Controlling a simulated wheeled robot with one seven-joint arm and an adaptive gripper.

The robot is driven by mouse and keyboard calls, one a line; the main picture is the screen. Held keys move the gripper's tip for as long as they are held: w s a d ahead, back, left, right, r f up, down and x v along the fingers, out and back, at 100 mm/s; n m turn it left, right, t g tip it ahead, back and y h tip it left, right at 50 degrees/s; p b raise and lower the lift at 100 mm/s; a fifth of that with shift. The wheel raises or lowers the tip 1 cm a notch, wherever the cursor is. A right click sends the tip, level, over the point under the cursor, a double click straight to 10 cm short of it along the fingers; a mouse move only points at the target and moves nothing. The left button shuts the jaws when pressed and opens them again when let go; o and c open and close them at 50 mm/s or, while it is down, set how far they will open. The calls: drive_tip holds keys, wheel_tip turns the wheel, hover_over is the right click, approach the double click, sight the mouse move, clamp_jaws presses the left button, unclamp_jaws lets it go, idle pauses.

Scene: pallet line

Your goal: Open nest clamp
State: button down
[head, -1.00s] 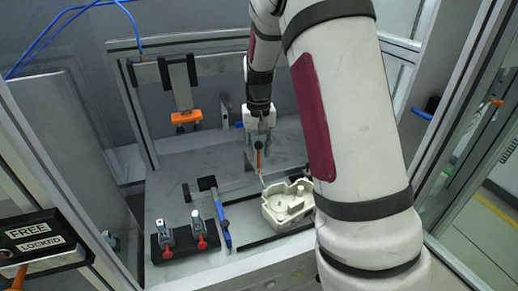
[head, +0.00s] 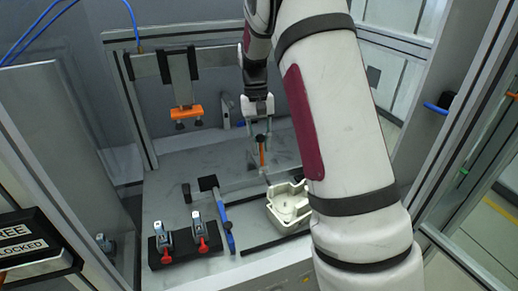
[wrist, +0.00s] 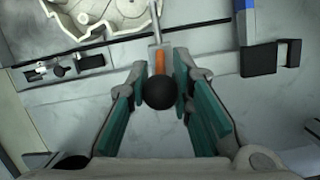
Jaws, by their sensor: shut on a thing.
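The nest clamp shows as an upright lever with an orange grip (head: 262,152) in the head view, at the back of the pale cast housing (head: 276,217). In the wrist view its orange grip (wrist: 161,62) ends in a black ball knob (wrist: 160,92), with a metal rod running toward the housing (wrist: 100,28). My gripper (head: 260,138) is shut on this lever; its teal-padded fingers (wrist: 161,82) stand on either side of the grip and knob. The clamp's base and contact with the housing are hard to make out.
A black block with two red-tipped toggle clamps (head: 186,240) stands front left. A blue-handled tool (head: 222,212) lies beside it. An orange fixture (head: 185,112) hangs at the back left. A FREE/LOCKED sign (head: 25,240) is at the left edge. My arm covers the right side.

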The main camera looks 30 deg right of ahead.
drive_tip(key=shift+w+d+f+g+b, duration=0.1)
drive_tip(key=shift+w+f+g+b, duration=0.3)
drive_tip(key=shift+w+g+b, duration=0.3)
drive_tip(key=shift+w+r+b, duration=0.1)
drive_tip(key=shift+b, duration=0.35)
drive_tip(key=c, duration=1.7)
unclamp_jaws()
drive_tip(key=shift+g, duration=0.3)
drive_tip(key=shift+r, duration=0.15)
drive_tip(key=v, duration=1.1)
drive_tip(key=shift+d+r, duration=0.2)
drive_tip(key=shift+r, duration=0.2)
